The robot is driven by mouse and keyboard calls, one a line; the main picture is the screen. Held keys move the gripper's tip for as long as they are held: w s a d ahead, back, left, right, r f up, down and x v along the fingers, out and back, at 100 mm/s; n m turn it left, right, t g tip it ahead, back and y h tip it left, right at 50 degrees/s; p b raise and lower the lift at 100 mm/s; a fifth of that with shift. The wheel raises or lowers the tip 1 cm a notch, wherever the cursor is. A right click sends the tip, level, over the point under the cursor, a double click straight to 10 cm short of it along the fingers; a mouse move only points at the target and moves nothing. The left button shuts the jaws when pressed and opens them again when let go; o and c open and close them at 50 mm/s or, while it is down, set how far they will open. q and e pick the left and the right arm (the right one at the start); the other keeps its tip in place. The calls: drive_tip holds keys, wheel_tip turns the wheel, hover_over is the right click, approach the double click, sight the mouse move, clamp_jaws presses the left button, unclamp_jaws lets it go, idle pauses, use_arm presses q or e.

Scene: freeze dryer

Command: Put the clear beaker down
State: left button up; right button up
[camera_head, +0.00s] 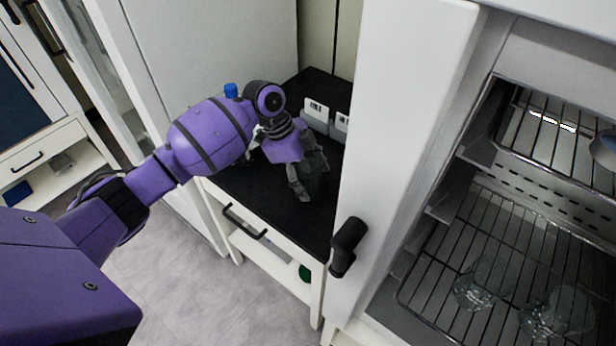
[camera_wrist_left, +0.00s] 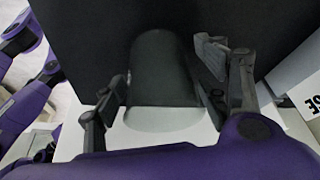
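The clear beaker (camera_wrist_left: 163,72) shows in the left wrist view as a see-through shape between the two fingers of my left gripper (camera_wrist_left: 165,75). One finger is on each side of it, very close to its wall. I cannot tell whether the pads touch the glass. In the head view my left gripper (camera_head: 308,178) points down over the black-topped bench (camera_head: 285,218). The beaker there is hard to make out against the dark top, and its contact with the bench is unclear. My right gripper is not seen.
White labelled holders (camera_head: 317,117) stand at the back of the bench. A blue-capped item (camera_head: 231,91) shows behind my arm. The open white dryer door (camera_head: 405,130) borders the bench on the right. Clear glassware (camera_head: 484,283) sits on the lower wire shelf (camera_head: 440,280).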

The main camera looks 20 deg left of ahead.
use_arm(q)
drive_tip(key=shift+r, duration=0.1)
drive_tip(key=shift+r, duration=0.3)
drive_tip(key=v, duration=1.1)
drive_tip(key=shift+a+r, duration=0.25)
